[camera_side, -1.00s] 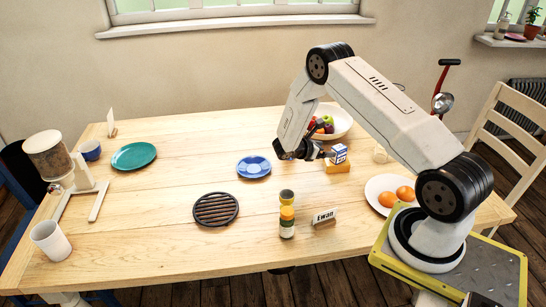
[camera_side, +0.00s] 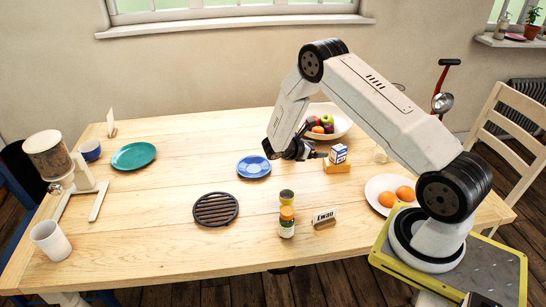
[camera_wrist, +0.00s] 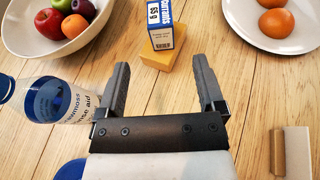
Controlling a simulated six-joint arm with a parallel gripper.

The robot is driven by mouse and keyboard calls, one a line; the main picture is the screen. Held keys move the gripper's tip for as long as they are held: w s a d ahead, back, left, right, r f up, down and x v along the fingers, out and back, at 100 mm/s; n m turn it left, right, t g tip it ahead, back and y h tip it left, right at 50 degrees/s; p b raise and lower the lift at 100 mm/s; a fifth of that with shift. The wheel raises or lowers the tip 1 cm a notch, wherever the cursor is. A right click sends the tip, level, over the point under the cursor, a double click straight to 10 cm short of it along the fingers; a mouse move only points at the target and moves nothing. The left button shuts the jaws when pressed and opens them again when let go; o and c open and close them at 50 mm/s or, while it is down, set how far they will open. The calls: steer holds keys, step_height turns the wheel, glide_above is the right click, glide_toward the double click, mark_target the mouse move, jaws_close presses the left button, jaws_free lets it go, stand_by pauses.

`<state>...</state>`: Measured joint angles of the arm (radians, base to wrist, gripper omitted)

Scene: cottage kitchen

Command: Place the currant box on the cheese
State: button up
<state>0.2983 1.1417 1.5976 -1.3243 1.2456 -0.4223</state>
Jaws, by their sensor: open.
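The currant box (camera_side: 338,153), white and blue, stands upright on top of the cheese (camera_side: 337,167), a yellow-orange block on the table. In the wrist view the box (camera_wrist: 161,25) rests over the far part of the cheese (camera_wrist: 158,57), and some of the cheese's top shows on the near side. My gripper (camera_side: 318,155) is just left of the box in the side view. In the wrist view its two fingers (camera_wrist: 161,78) are spread and empty, short of the box and cheese and apart from them.
The fruit bowl (camera_side: 342,117) is behind, and a plate of oranges (camera_side: 377,196) is to the right. A jar (camera_side: 287,212) and name card (camera_side: 325,217) stand nearer the front.

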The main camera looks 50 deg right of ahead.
steer(key=s+a+r+m+t+y, duration=0.2)
steer(key=s+a+r+m+y, duration=0.1)
steer(key=a, duration=0.6)
steer(key=s+a+r+m+t+y, duration=0.3)
steer(key=a+r+m+y, duration=0.2)
steer(key=a, duration=0.5)
steer(key=s+a+r+m+t+y, duration=0.2)
steer(key=s+a+r+m+y, duration=0.1)
steer(key=a, duration=0.6)
step_height(320, 180, up, 3)
steer(key=shift+s+a+r+m+t+y, duration=0.1)
steer(key=shift+s+a+m+t+y, duration=0.25)
steer(key=shift+m+y, duration=0.6)
